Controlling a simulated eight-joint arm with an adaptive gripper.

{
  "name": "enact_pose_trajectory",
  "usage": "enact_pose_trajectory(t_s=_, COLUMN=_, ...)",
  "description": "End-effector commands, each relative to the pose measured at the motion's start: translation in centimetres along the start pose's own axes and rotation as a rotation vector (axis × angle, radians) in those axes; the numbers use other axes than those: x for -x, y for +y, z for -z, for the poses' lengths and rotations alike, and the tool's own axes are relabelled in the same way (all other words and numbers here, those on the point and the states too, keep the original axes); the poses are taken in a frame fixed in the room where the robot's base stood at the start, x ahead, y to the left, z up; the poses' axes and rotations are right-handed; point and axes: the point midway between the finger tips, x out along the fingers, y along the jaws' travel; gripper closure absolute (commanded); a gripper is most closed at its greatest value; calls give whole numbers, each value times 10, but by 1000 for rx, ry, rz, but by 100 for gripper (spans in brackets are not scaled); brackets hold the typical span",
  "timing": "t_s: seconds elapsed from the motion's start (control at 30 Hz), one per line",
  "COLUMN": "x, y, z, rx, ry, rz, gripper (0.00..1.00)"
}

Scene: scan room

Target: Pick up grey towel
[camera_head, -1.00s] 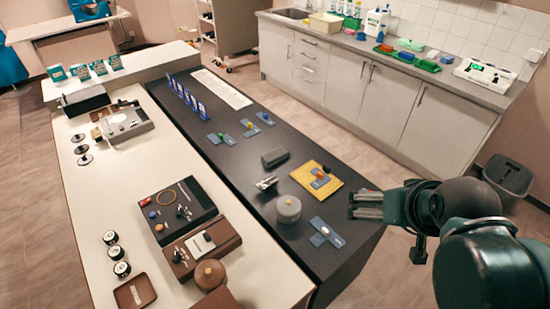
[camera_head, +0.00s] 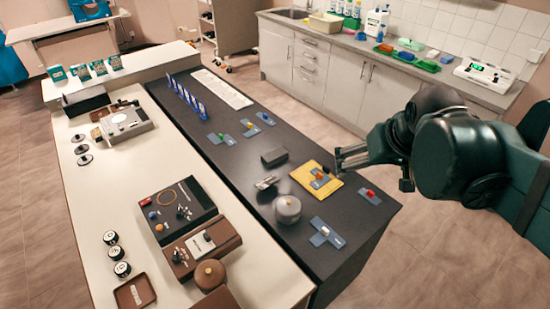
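A small dark grey folded block (camera_head: 274,157), which looks like the grey towel, lies flat on the black tabletop (camera_head: 225,170) left of the yellow sheet. Its material is too small to tell for sure. My gripper (camera_head: 338,160) is over the right edge of the black tabletop, to the right of the grey block and apart from it. Its two fingers point left with a gap between them and nothing held.
Near the gripper are a yellow sheet (camera_head: 305,184) with a blue card on it, a round grey pot (camera_head: 287,209) and a small metallic object (camera_head: 266,182). Blue cards (camera_head: 326,232) lie around. Blue upright stands (camera_head: 187,98) are farther back. Devices (camera_head: 177,212) cover the white side.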

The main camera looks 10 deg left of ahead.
Motion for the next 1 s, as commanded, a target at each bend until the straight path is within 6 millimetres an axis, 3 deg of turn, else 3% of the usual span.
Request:
enact_pose_trajectory(t_s=0.47, x=-32, y=-20, z=75, rx=85, ry=-74, rz=26, gripper=4)
enact_pose_trajectory(t_s=1.0, x=-90, y=-50, z=149, rx=182, ry=-156, rz=56, gripper=4)
